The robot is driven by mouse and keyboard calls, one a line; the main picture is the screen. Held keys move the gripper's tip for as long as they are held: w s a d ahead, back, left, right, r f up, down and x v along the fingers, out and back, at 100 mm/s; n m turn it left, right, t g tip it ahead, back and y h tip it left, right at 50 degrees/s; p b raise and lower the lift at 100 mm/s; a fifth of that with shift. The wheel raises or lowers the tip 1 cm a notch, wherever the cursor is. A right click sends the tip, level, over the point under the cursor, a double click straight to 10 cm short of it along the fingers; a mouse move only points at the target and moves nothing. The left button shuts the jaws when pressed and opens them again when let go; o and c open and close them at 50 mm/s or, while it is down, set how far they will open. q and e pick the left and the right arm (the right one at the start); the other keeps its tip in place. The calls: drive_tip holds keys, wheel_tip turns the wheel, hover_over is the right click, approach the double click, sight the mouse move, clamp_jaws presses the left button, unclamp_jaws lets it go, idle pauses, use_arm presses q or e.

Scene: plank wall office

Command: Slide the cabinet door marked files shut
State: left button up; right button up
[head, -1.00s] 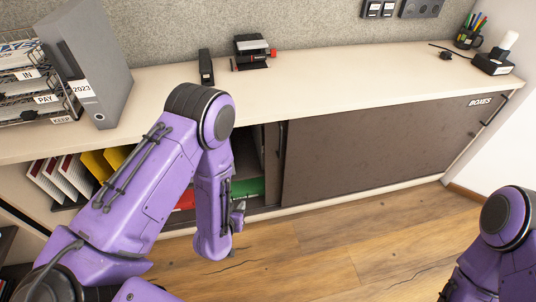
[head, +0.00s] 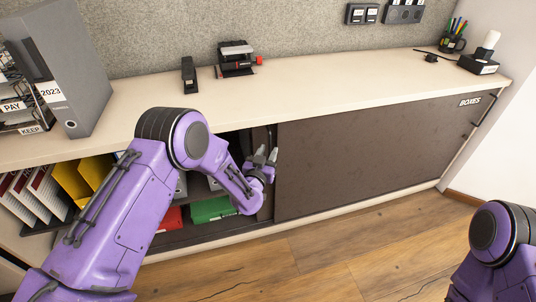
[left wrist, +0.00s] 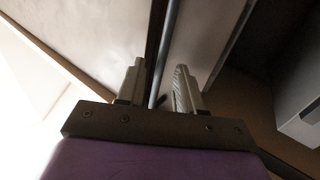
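The cabinet has a dark sliding door marked BOXES (head: 370,150) on the right. A narrow dark strip of another door panel (head: 263,205) shows at its left edge, with an upright bar handle; I see no files label. My left gripper (head: 266,156) is at that handle. In the left wrist view the bar handle (left wrist: 166,50) runs between the two fingers of the left gripper (left wrist: 158,90), which stand apart with gaps on both sides. My right gripper is out of view; only part of my right arm shows at lower right.
The left cabinet opening holds white and yellow files (head: 70,183), a red box (head: 170,218) and a green box (head: 212,208). On the top (head: 310,95) stand a grey binder (head: 75,75), a stapler (head: 189,75) and a hole punch (head: 236,58). The wooden floor (head: 310,260) is clear.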

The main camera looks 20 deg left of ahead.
use_arm(q)
clamp_jaws()
idle(1.3)
